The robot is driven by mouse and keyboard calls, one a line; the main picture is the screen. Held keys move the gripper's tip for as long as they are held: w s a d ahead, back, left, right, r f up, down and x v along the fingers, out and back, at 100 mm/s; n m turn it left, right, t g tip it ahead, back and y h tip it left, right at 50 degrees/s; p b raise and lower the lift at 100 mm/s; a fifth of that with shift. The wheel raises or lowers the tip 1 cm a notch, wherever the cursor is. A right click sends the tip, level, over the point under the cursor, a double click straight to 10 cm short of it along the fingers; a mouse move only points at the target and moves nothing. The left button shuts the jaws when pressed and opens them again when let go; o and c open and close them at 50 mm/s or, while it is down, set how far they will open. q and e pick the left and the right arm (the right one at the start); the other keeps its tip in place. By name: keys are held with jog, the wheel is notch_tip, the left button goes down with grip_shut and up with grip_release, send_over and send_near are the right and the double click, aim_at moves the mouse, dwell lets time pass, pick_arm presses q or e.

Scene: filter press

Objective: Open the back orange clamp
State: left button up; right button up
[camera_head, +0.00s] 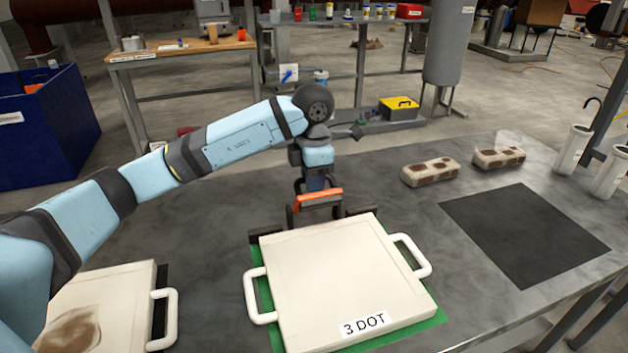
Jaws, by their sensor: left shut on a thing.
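The back orange clamp (320,198) is at the back edge of the white filter plate (343,282) labelled "3 DOT". My left arm comes in from the left, and my left gripper (318,186) points down at the clamp from behind the plate. It is shut on the orange clamp; its fingertips are partly hidden by the clamp. The plate lies on a green mat (437,317) and has white handles on its left and right sides. My right gripper is not in view.
Another white plate (100,300) with a brown stain lies at the lower left. A dark square mat (523,234), two brown-spotted light blocks (430,172) and white cylinders (572,150) are on the right of the table. Bare tabletop lies between the plate and the dark mat.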

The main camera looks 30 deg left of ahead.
pick_arm(q)
jog(key=shift+w+a, duration=0.45)
jog(key=shift+a, duration=0.1)
jog(key=shift+w+a+f+b, duration=0.3)
jog(key=shift+w+a, duration=0.25)
jog(key=shift+w, duration=0.05)
jog(key=shift+f, duration=0.1)
jog(key=shift+w+a+f, duration=0.3)
jog(key=shift+w+a, duration=0.1)
jog(key=shift+a, duration=0.1)
